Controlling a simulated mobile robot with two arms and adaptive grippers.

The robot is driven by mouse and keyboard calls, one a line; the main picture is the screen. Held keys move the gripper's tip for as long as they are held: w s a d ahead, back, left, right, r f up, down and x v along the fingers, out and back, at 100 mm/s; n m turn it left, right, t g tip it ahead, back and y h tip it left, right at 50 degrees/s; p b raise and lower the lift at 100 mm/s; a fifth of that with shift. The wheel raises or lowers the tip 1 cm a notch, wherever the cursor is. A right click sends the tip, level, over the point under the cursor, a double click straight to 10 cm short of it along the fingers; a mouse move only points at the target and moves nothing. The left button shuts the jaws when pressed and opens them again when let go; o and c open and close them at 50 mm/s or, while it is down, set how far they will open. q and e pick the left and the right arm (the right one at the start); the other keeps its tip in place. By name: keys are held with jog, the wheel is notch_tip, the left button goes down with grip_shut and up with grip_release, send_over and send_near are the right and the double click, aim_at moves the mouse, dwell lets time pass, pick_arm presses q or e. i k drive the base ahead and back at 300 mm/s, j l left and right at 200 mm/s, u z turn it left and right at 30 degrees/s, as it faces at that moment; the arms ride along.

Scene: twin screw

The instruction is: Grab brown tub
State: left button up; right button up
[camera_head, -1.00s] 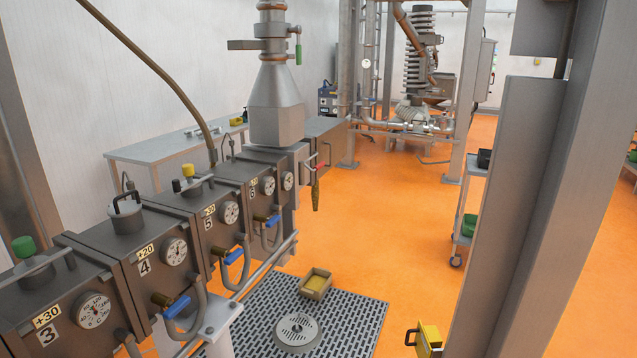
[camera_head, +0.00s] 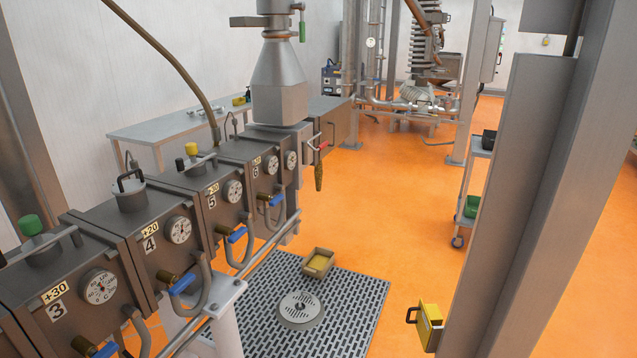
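A small brown tub (camera_head: 318,264) with yellowish contents sits on the dark floor grating (camera_head: 358,306), just behind a round metal drain plate (camera_head: 300,309). It looks upright and open at the top. Neither of my grippers shows in the head view.
A row of grey machine barrels (camera_head: 130,245) with gauges, hoses and blue-handled valves runs along the left. A grey steel post (camera_head: 510,210) stands at the right, with a yellow box (camera_head: 428,327) beside it. A shelf cart (camera_head: 470,200) stands behind the post. The orange floor (camera_head: 390,220) between is clear.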

aim_at(317, 263)
jog(key=l+z, duration=0.4)
jog(key=z, duration=0.15)
jog(key=i+l+z, duration=0.25)
jog(key=l+z, duration=0.15)
jog(key=l, duration=0.2)
jog(key=i+l+z, duration=0.4)
jog(key=l, duration=0.15)
jog(key=i+l+z, duration=0.4)
jog(key=i+l+u, duration=0.25)
jog(key=i, duration=0.2)
jog(key=i+l+u, duration=0.25)
jog(key=i, duration=0.25)
jog(key=i+j+u, duration=0.2)
jog(key=i+u, duration=0.6)
jog(key=i, duration=0.15)
jog(key=i+u, duration=0.4)
jog(key=i+l+u, duration=0.4)
jog(key=i+j+u, duration=0.2)
jog(key=i+u, duration=0.25)
jog(key=i+j+u, duration=0.1)
jog(key=i+u, duration=0.75)
jog(key=l, duration=0.05)
